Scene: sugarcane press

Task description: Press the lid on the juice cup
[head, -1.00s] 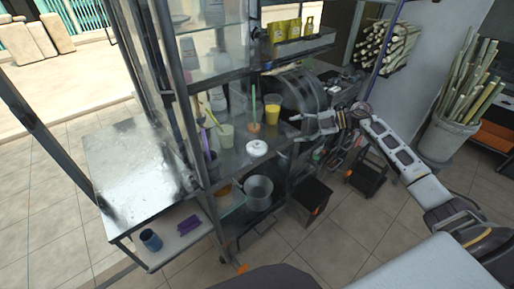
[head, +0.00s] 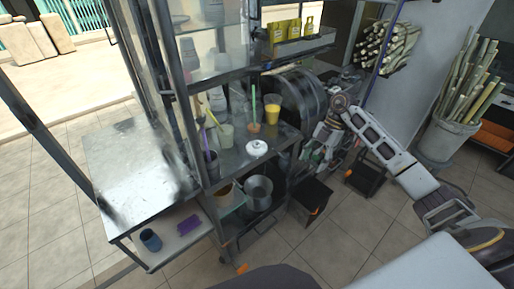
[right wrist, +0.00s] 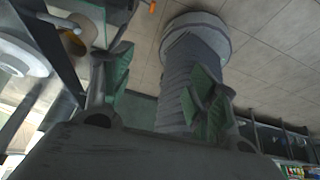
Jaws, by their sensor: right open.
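A clear cup of yellow juice (head: 272,107) stands upright on the metal shelf counter (head: 228,164) in the head view. A round white lid-like piece (head: 256,148) lies on the counter in front of it, apart from the cup. My right gripper (head: 321,140) is to the right of the cup, beyond the counter's edge, pointing downward. It touches neither the cup nor the white piece. Its two green-padded fingers are spread and empty in the right wrist view (right wrist: 160,90). My left gripper is out of view.
A cup with a green straw (head: 254,126) and a pale cup (head: 226,134) stand left of the juice cup. A large dark drum-like machine (head: 302,92) is behind. A shelf post (head: 180,90) rises at left. A metal pot (head: 258,190) sits below.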

